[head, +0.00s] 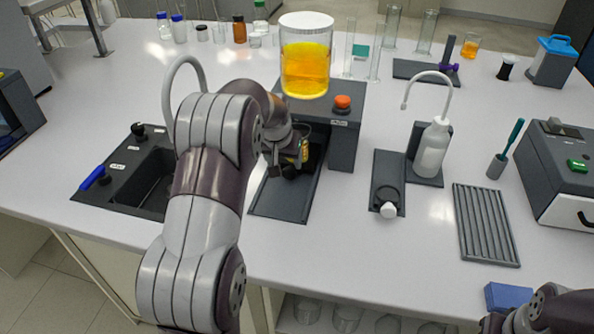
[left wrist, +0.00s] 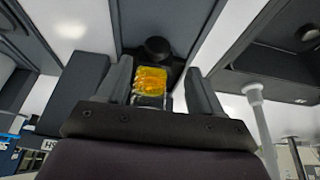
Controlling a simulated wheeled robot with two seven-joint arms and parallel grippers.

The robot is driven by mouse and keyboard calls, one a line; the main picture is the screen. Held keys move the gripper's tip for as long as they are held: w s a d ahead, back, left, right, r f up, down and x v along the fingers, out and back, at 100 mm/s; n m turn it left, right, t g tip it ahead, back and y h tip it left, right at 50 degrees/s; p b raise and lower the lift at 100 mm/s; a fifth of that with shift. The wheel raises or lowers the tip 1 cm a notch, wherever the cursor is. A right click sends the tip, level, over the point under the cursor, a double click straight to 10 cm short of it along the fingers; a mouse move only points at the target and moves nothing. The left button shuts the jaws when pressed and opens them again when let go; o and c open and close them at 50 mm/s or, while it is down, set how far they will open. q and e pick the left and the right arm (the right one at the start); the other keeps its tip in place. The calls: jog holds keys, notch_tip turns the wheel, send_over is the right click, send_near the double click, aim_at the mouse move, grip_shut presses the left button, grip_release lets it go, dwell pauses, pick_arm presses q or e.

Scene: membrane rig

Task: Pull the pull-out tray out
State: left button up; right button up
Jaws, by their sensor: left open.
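The pull-out tray (head: 283,203) is a flat dark tray at the foot of the grey rig, in the middle of the table. A round black knob (left wrist: 158,47) stands on it. A clear vessel with yellow liquid (left wrist: 150,82) is beside the knob and also shows in the head view (head: 304,150). My left gripper (left wrist: 158,85) is open over the tray, its fingers on either side of the vessel in the wrist view. I cannot tell whether they touch anything. My forearm partly hides the tray in the head view. Part of my right arm shows at lower right; its fingers are not clear.
The rig (head: 343,145) carries a large yellow-filled cylinder (head: 306,70) and an orange knob (head: 342,102). A dark sink unit (head: 115,182) lies to the left. A wash bottle (head: 432,150) and a ribbed rack (head: 486,225) stand right. Table in front of the tray is clear.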

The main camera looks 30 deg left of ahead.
aim_at(288, 172)
pick_arm(q)
jog(key=x, duration=0.6)
jog(key=shift+w+d+f+p, duration=0.1)
jog(key=shift+w+d+p, duration=0.15)
jog(key=shift+p, duration=0.1)
jog(key=shift+a+f, duration=0.2)
jog(key=shift+f, duration=0.2)
jog(key=shift+d+r, duration=0.1)
jog(key=c, duration=0.6)
grip_shut()
pick_arm(e)
jog(key=shift+d+r, duration=0.25)
jog(key=shift+r, duration=0.15)
jog(key=shift+s, duration=0.1)
